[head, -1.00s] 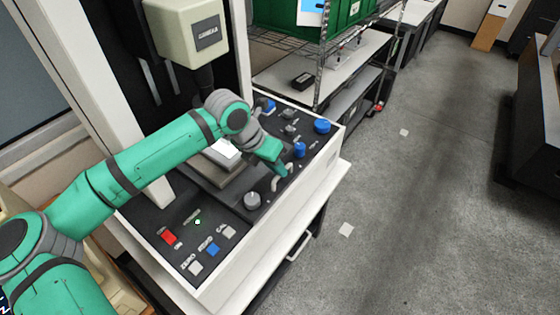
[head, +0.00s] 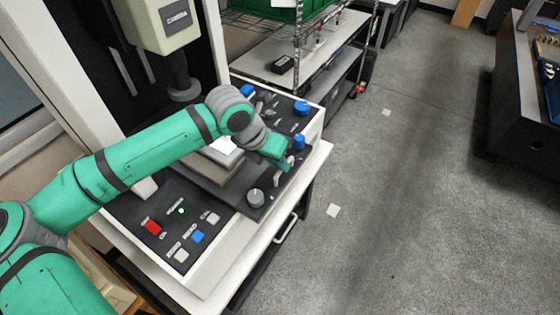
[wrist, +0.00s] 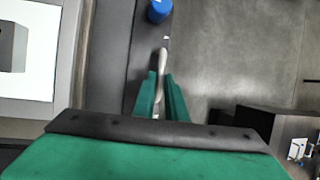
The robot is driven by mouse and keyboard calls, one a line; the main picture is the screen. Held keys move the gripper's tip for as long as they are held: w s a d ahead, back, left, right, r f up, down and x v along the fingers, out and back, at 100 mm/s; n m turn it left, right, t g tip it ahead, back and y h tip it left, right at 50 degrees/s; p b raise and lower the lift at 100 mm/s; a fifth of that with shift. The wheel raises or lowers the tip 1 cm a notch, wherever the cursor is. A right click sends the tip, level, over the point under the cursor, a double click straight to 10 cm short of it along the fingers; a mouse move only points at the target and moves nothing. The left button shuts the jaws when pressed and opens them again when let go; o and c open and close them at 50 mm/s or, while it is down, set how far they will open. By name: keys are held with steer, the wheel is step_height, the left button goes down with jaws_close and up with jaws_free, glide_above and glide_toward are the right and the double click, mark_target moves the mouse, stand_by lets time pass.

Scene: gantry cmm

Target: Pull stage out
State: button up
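The stage (head: 238,188) is a dark plate that carries a grey block with a bright white top (head: 222,146). Its front end sticks out past the front edge of the white machine body. A round grey knob (head: 256,197) and a blue knob (head: 298,142) sit on this front end. A pale handle (head: 278,181) is between them. My gripper (head: 284,164) is at the handle. In the wrist view the handle (wrist: 162,58) lies between the two green fingers (wrist: 161,92), which appear closed on it. The exact contact is partly hidden.
A probe column (head: 182,80) hangs above the stage. A panel with a red button (head: 151,228) and other buttons is at front left. A wire shelf (head: 300,45) stands behind. The grey floor (head: 400,200) to the right is open, with a dark bench (head: 520,110) beyond.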

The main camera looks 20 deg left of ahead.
steer(key=o, duration=0.3)
steer(key=v, duration=1.1)
steer(key=shift+w, duration=0.1)
stand_by(0.3)
